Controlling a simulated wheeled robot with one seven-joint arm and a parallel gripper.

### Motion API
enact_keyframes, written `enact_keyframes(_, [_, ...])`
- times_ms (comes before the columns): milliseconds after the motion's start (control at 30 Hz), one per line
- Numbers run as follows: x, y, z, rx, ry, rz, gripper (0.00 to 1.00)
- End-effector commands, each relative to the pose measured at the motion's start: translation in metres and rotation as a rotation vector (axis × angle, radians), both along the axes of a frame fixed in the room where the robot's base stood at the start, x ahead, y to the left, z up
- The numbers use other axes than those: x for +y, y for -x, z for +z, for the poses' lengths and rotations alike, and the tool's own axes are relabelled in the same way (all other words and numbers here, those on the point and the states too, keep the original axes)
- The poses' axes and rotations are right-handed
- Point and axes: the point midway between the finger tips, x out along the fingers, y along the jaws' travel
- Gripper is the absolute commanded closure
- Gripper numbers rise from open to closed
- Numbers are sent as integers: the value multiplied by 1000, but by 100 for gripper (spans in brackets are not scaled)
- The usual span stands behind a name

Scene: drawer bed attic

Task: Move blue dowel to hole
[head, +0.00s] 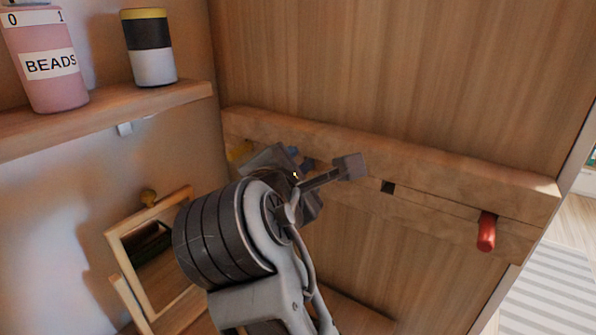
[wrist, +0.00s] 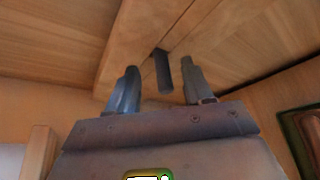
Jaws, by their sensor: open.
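A blue dowel (head: 307,164) shows only in part in the head view, at the wooden rail behind my gripper. My gripper (head: 322,170) is open in front of the rail, one finger to the right of the blue patch. In the wrist view, a dark dowel (wrist: 164,78) sticks out of the rail between the two open fingers, with a gap on each side; its shade makes the colour hard to tell.
A red dowel (head: 486,232) sticks out of the rail at the right. A yellow piece (head: 239,151) shows at the rail's left end. A shelf (head: 180,97) holds a bead jar (head: 48,88) and a banded can (head: 150,68). A wooden frame (head: 118,250) stands lower left.

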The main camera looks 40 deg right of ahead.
Motion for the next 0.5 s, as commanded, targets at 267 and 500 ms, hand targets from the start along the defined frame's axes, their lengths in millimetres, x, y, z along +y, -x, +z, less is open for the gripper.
enact_keyframes(267, [28, 20, 10, -3, 0, 4, 49])
enact_keyframes(500, [53, 40, 20, -2, 0, 2, 49])
